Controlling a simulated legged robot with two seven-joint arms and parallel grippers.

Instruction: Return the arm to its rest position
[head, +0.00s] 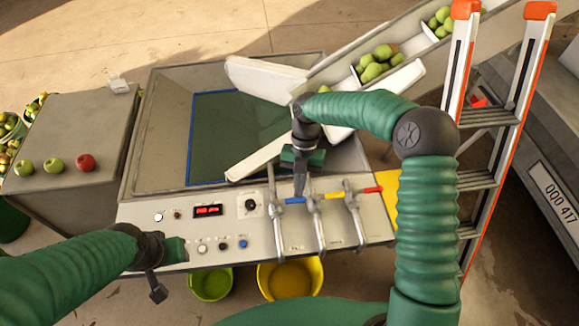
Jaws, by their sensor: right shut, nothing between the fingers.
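My right arm comes in from the lower right, bends at a dark elbow and reaches left over the press machine. Its gripper (300,186) points down, shut and empty, just above the blue-handled valve (293,201); I cannot tell whether they touch. The yellow-handled valve (334,195) and red-handled valve (373,189) stand to its right. My left arm comes in from the lower left. Its gripper (158,288) hangs at the panel's front left edge, and its jaws cannot be made out.
The control panel (270,232) has a red display and several buttons. A chute with green fruit (376,62) rises behind my right arm. An orange-edged ladder (492,130) stands close to its right. Green (211,285) and yellow (290,279) buckets sit below the panel.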

